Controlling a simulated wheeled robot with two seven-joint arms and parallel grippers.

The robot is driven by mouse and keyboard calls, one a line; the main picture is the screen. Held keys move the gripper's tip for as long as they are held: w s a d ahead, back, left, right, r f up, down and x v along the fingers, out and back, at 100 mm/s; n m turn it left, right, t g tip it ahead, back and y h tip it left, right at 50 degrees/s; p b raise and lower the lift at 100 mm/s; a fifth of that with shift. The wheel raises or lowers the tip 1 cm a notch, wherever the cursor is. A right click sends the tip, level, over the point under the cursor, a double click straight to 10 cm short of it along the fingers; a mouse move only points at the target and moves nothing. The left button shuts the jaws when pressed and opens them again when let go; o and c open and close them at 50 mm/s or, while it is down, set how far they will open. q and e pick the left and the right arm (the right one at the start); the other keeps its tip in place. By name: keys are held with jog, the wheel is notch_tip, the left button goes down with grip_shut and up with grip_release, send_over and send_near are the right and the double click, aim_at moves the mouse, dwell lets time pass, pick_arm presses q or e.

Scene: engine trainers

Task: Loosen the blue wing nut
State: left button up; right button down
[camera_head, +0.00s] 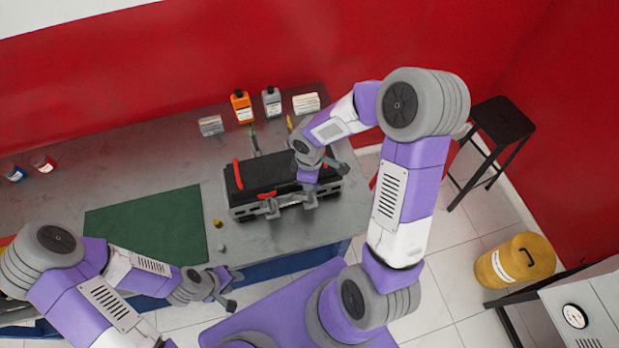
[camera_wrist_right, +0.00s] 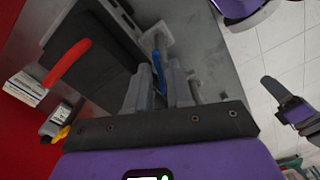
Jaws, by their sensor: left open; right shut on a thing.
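The blue wing nut (camera_wrist_right: 157,67) shows in the right wrist view as a narrow blue piece between the fingertips of my right gripper (camera_wrist_right: 160,80). The fingers are shut on it and hide part of it. In the head view my right gripper (camera_head: 322,178) is at the right end of the dark engine trainer (camera_head: 242,207), and the nut cannot be made out there. The trainer has red parts on it, one of which (camera_wrist_right: 68,62) shows in the wrist view. My left gripper (camera_head: 224,288) is open and empty off the bench's front edge.
A green mat (camera_head: 145,228) lies left of the trainer on the grey bench (camera_head: 130,180). An orange bottle (camera_head: 241,107), a grey bottle (camera_head: 271,103) and small boxes stand behind it. A small yellow item (camera_head: 218,223) is near the front. A black stool (camera_head: 502,122) stands at right.

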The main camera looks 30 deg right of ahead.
jog(key=n+p, duration=0.1)
jog(key=n, duration=0.3)
jog(key=shift+w+n, duration=0.1)
jog(key=shift+n, duration=0.3)
dwell(0.4)
jog(key=c, duration=1.3)
grip_release()
notch_tip(320, 180, up, 8)
jog(key=shift+f+p, duration=0.15)
jog(key=shift+p, duration=0.6)
